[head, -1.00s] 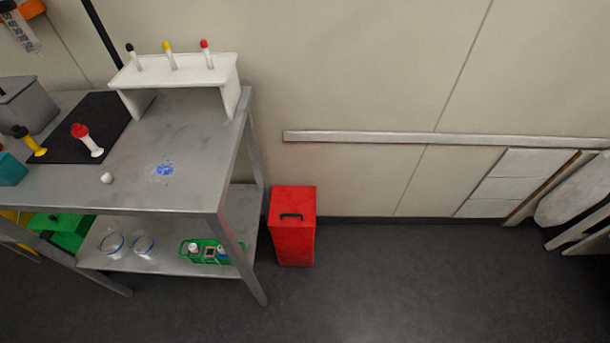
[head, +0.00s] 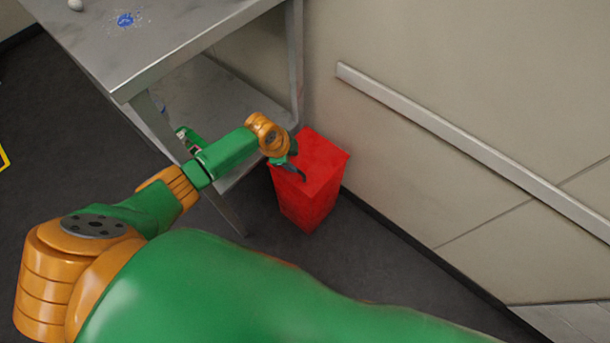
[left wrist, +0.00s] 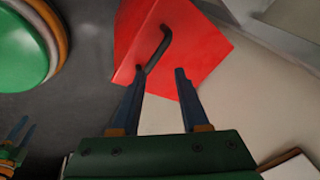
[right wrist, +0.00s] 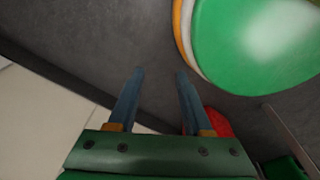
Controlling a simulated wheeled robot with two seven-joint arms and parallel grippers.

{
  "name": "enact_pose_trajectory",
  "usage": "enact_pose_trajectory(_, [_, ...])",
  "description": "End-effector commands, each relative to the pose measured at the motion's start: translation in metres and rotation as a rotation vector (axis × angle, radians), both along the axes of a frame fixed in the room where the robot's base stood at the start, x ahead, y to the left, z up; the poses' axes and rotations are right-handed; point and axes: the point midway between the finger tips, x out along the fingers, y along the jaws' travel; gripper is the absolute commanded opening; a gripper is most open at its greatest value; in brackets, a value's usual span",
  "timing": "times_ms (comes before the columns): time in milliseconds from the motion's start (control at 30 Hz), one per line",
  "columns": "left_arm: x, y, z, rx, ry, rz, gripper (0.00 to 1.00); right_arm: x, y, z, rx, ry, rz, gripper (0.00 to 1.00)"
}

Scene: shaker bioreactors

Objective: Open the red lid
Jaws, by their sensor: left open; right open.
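The red lid (head: 322,160) is the top of a tall red bin (head: 308,205) on the floor and is shut. In the left wrist view the lid (left wrist: 195,50) has a dark bar handle (left wrist: 165,42). My left gripper (head: 292,165) is right at the handle, partly hiding it in the head view. Its fingers (left wrist: 160,74) are open, the left fingertip close to the handle's near end; I cannot tell whether they touch. My right gripper (right wrist: 160,73) is open and empty, with a red patch of the bin (right wrist: 219,124) behind its right finger.
A metal table (head: 150,50) with a lower shelf (head: 225,95) stands left of the bin, its leg close by. A beige wall with a pale rail (head: 430,125) is behind and to the right. Dark floor (head: 390,255) is open to the right of the bin.

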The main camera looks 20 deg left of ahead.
Motion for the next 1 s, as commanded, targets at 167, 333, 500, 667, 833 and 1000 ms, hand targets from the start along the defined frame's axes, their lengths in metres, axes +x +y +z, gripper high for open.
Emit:
enact_pose_trajectory(167, [0.008,-0.003,0.01,0.147,0.014,-0.449,0.45,0.01,-0.004,-0.082,-0.005,-0.02,-0.006,0.5])
enact_pose_trajectory(333, [-0.006,0.001,0.024,0.225,0.063,-0.664,0.45,0.011,-0.009,-0.097,-0.014,-0.024,-0.011,0.5])
enact_pose_trajectory(500, [-0.002,-0.001,-0.006,0.225,0.07,-0.673,0.45,0.013,-0.019,-0.107,-0.028,-0.032,-0.019,0.5])
enact_pose_trajectory(667, [0.003,-0.003,-0.03,0.226,0.066,-0.67,0.45,0.031,-0.018,-0.112,-0.027,-0.06,-0.021,0.5])
enact_pose_trajectory(833, [0.005,-0.004,-0.036,0.226,0.065,-0.67,0.45,0.033,-0.014,-0.112,-0.022,-0.054,-0.019,0.5])
enact_pose_trajectory(1000, [0.005,-0.004,-0.036,0.226,0.065,-0.669,0.39,0.032,-0.013,-0.111,-0.022,-0.051,-0.019,0.5])
